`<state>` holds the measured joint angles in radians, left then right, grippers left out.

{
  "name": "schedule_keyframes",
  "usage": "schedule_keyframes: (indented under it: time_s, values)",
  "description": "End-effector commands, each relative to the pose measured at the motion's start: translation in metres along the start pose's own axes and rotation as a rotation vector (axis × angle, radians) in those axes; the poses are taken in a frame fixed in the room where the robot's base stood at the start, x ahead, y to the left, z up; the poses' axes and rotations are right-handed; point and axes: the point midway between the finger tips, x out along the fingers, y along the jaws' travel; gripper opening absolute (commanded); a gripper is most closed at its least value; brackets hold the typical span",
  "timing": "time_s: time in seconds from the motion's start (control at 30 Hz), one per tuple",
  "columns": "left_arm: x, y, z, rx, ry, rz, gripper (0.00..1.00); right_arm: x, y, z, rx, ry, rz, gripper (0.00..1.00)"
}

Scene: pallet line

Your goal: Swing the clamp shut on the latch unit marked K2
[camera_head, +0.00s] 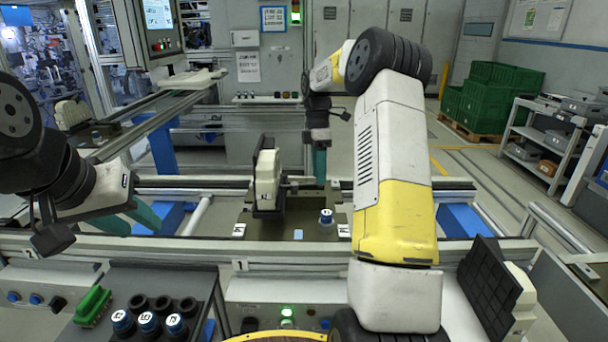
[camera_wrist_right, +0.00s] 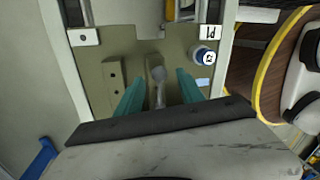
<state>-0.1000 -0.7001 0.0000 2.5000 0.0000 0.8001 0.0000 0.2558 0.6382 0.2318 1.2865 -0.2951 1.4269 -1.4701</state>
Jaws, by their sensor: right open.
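A cream latch unit with a dark frame (camera_head: 266,180) stands upright on a pallet plate (camera_head: 270,228) in the middle of the head view. Its small label is too small to read, so I cannot confirm K2. A grey lever (camera_wrist_right: 158,88) shows in the right wrist view, between the fingers of my right gripper (camera_wrist_right: 160,88). The fingers are apart, with no clear contact on the lever. In the head view my right gripper (camera_head: 320,165) hangs fingers down, just right of the latch unit. My left gripper (camera_head: 129,219) is open and empty at the left, away from the unit.
A tan block (camera_wrist_right: 115,88) lies beside the lever. Conveyor rails surround the plate.

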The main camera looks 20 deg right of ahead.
Motion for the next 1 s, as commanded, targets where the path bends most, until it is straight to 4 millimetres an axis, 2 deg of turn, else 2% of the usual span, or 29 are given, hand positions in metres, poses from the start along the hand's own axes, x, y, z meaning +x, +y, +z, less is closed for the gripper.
schedule_keyframes:
  time_s: [0.2,0.33,0.77,0.87,1.0]
  values:
    - [0.0,0.0,0.0,0.0,0.0,0.0,0.36,-0.039,0.001,-0.001,-0.002,0.0,0.004,0.45]
    - [0.0,0.0,0.0,0.0,0.0,0.0,0.36,-0.053,0.001,-0.001,-0.001,0.0,0.003,0.45]
    - [0.0,0.0,0.0,0.0,0.0,0.0,0.36,-0.06,-0.001,-0.001,0.001,0.0,0.003,0.45]
    - [0.0,0.0,0.0,0.0,0.0,0.0,0.36,-0.068,-0.008,-0.005,0.028,-0.003,0.022,0.45]
    - [0.0,0.0,0.0,0.0,0.0,0.0,0.36,-0.091,-0.034,-0.019,0.129,-0.002,0.086,0.45]
